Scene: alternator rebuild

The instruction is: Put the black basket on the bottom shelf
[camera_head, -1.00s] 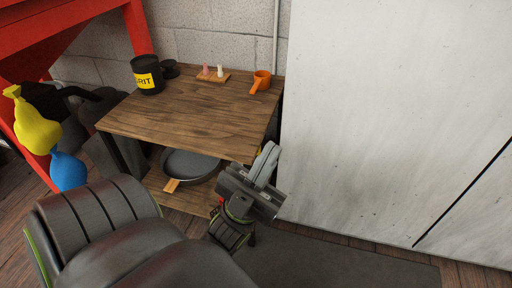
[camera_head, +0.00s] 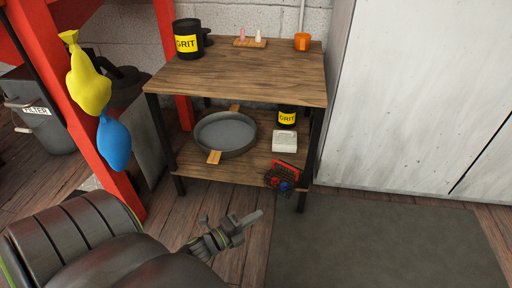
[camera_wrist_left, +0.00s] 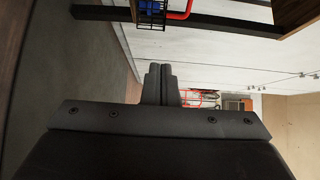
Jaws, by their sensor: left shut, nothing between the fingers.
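The black basket (camera_head: 272,181) is a small wire basket with a red handle and red and blue things inside. It sits at the front right corner of the bottom shelf (camera_head: 233,174), beside the right front leg. Whether its base lies wholly on the board is hard to tell. It also shows at the top of the left wrist view (camera_wrist_left: 150,14), cut by the edge. My left gripper (camera_head: 252,217) is shut and empty, below and in front of the shelf, apart from the basket. It also shows in the left wrist view (camera_wrist_left: 160,68). My right gripper is not in view.
The bottom shelf also holds a round dark pan (camera_head: 225,132), a grit can (camera_head: 287,116) and a pale block (camera_head: 284,141). The wooden top (camera_head: 240,78) is above. A grey cabinet (camera_head: 420,100) stands right. The grey mat (camera_head: 380,240) is clear.

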